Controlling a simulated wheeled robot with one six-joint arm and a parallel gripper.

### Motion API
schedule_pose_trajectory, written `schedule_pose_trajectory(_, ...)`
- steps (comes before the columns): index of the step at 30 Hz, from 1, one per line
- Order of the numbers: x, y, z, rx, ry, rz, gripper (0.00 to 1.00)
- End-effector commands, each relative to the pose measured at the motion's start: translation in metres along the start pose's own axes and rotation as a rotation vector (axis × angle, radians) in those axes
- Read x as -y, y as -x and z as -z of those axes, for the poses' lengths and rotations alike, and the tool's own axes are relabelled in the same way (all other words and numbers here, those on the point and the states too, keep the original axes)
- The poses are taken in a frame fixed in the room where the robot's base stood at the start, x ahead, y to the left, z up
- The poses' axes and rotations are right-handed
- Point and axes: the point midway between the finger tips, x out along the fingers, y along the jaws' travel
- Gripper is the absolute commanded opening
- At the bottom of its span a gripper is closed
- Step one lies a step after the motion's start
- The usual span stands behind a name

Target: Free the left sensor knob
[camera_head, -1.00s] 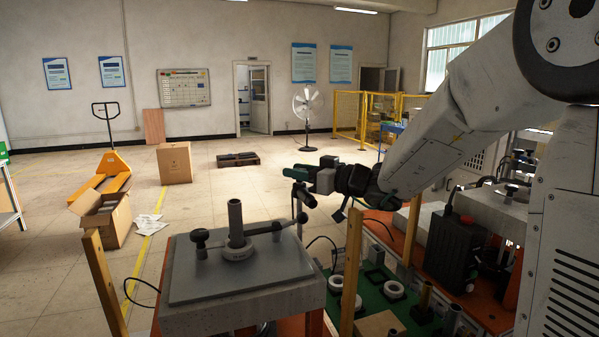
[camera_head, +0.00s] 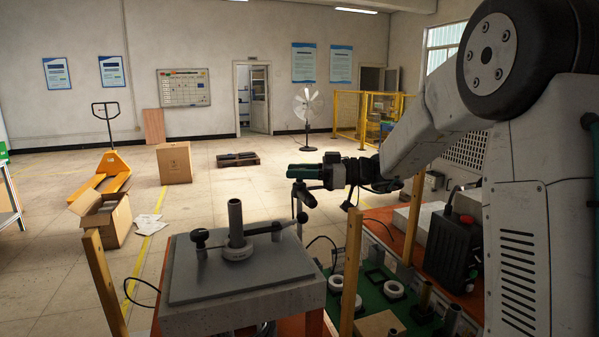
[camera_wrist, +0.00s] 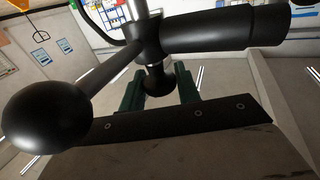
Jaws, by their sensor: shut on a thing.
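My gripper (camera_head: 292,171), with green fingers, is right of the heater and above its top, reaching leftward. In the wrist view its fingers (camera_wrist: 157,92) stand on both sides of a small black knob (camera_wrist: 155,76), shut on it. The knob sits below a dark clamp joint; a rod runs from the joint to a large black ball (camera_wrist: 45,115), and a thick black cylinder (camera_wrist: 220,30) extends right. In the head view the gripper hides the held knob; a dark handle (camera_head: 305,194) shows just below the fingers.
Wooden posts (camera_head: 351,265) stand near the heater, with a green board (camera_head: 385,290) to the right. Open floor lies behind.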

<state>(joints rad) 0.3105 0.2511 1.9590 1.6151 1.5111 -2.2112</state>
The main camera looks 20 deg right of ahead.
Motion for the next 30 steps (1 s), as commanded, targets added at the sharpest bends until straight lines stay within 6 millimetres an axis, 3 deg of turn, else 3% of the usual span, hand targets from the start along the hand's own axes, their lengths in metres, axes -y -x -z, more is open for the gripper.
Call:
schedule_pose_trajectory(12, 0.000, 0.000, 0.001, -0.001, 0.002, 0.007, 0.10)
schedule_pose_trajectory(13, 0.000, 0.000, 0.001, -0.001, 0.002, 0.007, 0.41)
schedule_pose_trajectory(14, 0.000, 0.000, 0.001, -0.001, 0.002, 0.007, 0.49)
schedule_pose_trajectory(15, 0.000, 0.000, 0.001, -0.001, 0.001, 0.007, 0.51)
schedule_pose_trajectory(24, 0.000, 0.003, 0.000, 0.000, 0.001, 0.006, 0.51)
schedule_pose_trajectory(30, -0.001, 0.031, 0.000, 0.000, 0.001, 0.003, 0.51)
